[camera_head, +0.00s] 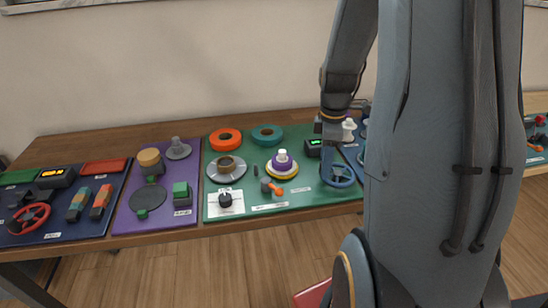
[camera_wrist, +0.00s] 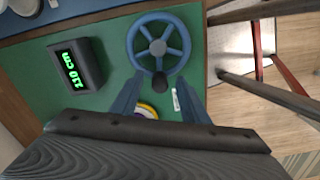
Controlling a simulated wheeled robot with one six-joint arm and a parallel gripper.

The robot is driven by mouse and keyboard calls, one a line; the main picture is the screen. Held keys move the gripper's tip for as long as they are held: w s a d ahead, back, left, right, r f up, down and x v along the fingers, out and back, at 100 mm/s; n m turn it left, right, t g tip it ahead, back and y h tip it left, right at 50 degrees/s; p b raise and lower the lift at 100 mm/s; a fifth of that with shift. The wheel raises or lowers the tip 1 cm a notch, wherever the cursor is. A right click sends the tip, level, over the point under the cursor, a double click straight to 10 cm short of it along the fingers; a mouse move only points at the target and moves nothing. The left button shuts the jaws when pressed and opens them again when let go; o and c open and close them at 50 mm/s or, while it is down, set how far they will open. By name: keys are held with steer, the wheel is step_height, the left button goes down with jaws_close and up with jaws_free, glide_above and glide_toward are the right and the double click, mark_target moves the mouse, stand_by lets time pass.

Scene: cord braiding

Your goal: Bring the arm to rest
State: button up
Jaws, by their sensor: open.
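My gripper (camera_wrist: 158,100) is open, with its two blue-grey fingers apart and nothing held between them. In the wrist view a blue handwheel (camera_wrist: 158,48) with a dark knob lies just beyond the fingertips. Whether a fingertip touches the wheel I cannot tell. In the head view my arm comes down over the right part of the green panel, with the handwheel (camera_head: 338,175) just below its end. The fingers are hard to make out there, and my large arm links hide much of the right side.
A small digital display (camera_wrist: 76,64) reading 110 cm stands beside the handwheel. The green panel (camera_head: 300,200) also carries rings, spools and a white plate with a black knob. A purple panel (camera_head: 125,220) and a dark blue panel (camera_head: 60,230) lie left. Chair-like furniture (camera_wrist: 285,65) stands beyond the table edge.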

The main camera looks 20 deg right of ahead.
step_height(320, 180, up, 7)
steer(key=shift+f+b, duration=0.1)
steer(key=shift+b, duration=0.25)
steer(key=s+a+f+m, duration=0.1)
steer(key=s+a+m, duration=0.3)
steer(key=a, duration=0.6)
steer(key=s+a+f+m, duration=0.2)
steer(key=s+a+m, duration=0.2)
steer(key=a+m, duration=0.3)
steer(key=a, duration=0.4)
steer(key=shift+s+m+t, duration=0.3)
steer(key=shift+s, duration=0.1)
